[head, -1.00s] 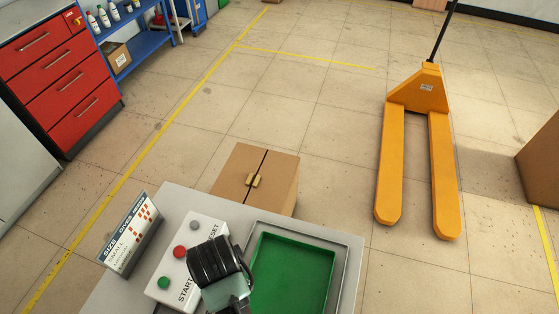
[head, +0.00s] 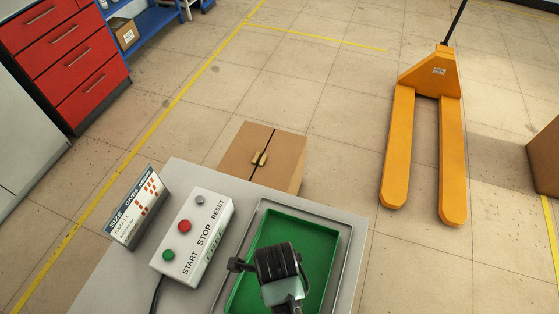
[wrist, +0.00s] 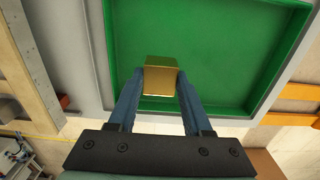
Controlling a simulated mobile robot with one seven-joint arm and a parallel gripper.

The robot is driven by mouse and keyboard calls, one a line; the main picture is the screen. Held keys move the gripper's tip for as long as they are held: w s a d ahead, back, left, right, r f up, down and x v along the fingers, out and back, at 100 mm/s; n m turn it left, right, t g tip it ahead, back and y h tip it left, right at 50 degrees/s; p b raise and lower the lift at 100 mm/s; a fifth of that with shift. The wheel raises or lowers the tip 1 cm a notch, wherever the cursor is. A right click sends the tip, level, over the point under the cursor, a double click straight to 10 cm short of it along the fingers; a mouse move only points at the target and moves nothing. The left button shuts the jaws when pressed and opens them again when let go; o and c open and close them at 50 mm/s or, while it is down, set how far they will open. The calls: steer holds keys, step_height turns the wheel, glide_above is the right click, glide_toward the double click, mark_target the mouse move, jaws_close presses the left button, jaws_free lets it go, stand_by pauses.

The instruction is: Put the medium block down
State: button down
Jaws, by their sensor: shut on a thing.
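The medium block is a shiny gold block (wrist: 160,77) in the wrist view. My gripper (wrist: 158,95) is shut on it, one blue finger on each side. In the wrist view the block appears against the green floor of a shallow tray (wrist: 220,45). I cannot tell whether it touches the tray. In the head view my wrist (head: 280,265) is over the green tray (head: 262,240), and it hides the fingers and the block.
A control box (head: 200,235) with START, STOP and RESET buttons stands left of the tray. A size sign (head: 136,208) stands further left. A cardboard box (head: 262,158) is behind the grey table (head: 185,175). A yellow pallet jack (head: 430,85) stands on the floor.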

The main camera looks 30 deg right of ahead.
steer(key=shift+w+f, duration=0.1)
steer(key=shift+f, duration=2.95)
steer(key=shift+f, duration=0.2)
steer(key=shift+c, duration=1.7)
jaws_free()
steer(key=shift+r, duration=0.15)
